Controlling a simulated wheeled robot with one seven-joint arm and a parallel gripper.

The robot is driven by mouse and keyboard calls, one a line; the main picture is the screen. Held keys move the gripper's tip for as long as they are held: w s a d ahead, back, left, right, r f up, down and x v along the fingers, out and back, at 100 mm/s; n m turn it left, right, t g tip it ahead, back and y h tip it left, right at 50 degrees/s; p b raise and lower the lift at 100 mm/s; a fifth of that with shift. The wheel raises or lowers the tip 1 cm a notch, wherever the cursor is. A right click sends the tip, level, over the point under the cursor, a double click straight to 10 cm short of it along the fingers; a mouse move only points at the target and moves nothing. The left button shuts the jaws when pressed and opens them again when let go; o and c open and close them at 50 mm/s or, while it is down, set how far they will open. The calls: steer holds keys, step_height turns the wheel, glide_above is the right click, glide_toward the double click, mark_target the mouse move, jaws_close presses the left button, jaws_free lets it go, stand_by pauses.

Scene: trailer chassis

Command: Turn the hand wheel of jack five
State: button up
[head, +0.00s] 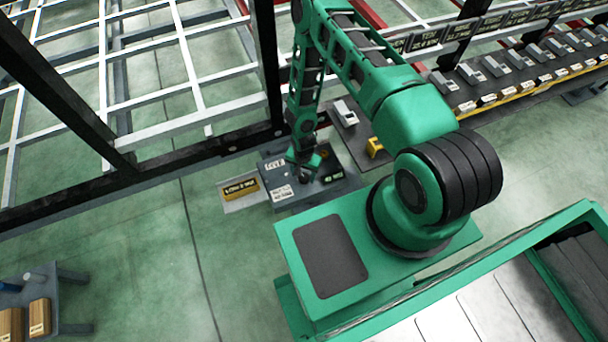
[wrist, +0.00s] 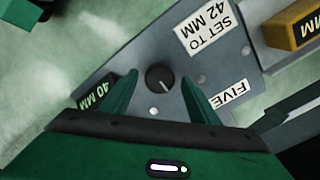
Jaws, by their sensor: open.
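The grey jack box (head: 285,200) stands below my gripper (head: 304,163) in the head view. In the wrist view its grey top (wrist: 215,75) carries labels reading FIVE (wrist: 229,94) and SET TO 42 MM (wrist: 208,27). A dark display (wrist: 97,94) reads 40 MM. The dark round hand wheel (wrist: 160,78) has a pale pointer line toward the lower right. My gripper (wrist: 159,76) is open, with one green finger on each side of the wheel. I cannot tell whether the fingers touch it. In the head view the gripper hides the wheel.
A yellow block (head: 241,187) with a label sits on a grey plate left of the jack. Dark posts and a white lattice frame (head: 150,60) stand behind. A bench with several grey units (head: 495,68) runs to the upper right.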

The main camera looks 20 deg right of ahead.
steer(key=shift+f, duration=0.25)
steer(key=c, duration=1)
steer(key=shift+d, duration=0.15)
steer(key=shift+c, duration=0.2)
steer(key=shift+n, duration=0.3)
